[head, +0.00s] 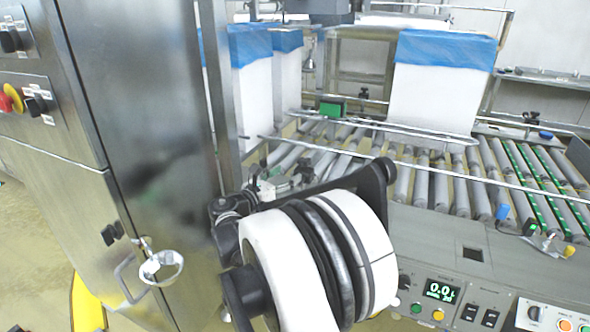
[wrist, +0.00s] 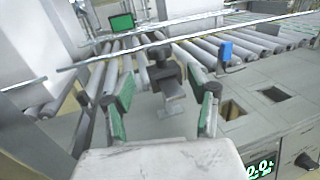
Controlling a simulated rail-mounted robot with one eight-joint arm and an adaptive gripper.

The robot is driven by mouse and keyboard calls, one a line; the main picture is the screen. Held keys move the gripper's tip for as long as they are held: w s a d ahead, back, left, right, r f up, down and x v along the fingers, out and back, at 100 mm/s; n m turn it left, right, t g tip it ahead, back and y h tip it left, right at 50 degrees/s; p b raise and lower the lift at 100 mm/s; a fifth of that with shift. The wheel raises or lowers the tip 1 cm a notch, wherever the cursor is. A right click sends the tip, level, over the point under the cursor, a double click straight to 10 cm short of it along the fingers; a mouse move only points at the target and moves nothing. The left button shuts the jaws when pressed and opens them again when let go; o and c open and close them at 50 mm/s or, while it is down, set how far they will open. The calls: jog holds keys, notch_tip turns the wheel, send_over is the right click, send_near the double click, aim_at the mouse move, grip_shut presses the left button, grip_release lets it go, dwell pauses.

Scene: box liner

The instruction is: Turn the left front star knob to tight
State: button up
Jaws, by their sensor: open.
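In the wrist view, a dark star knob (wrist: 159,57) sits on a grey clamp bracket (wrist: 172,98) at the near side of the roller conveyor. My gripper (wrist: 163,82) is open, with one green-padded finger to the left and one to the right of the knob's line. The knob shows between and beyond the fingertips, apparently untouched; the exact gap is hard to tell. In the head view, my white and black arm covers the area around this knob, and I cannot make the knob out there.
Guide rails (head: 400,160) cross above the rollers (head: 435,185). Blue-lined white boxes (head: 440,95) stand behind. Another dark knob (head: 531,117) is at the far right. A control panel (head: 450,297) with a display is in front, and a steel cabinet (head: 140,130) stands left.

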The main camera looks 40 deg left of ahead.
jog(key=shift+s+d, duration=0.1)
jog(key=shift+s, duration=1)
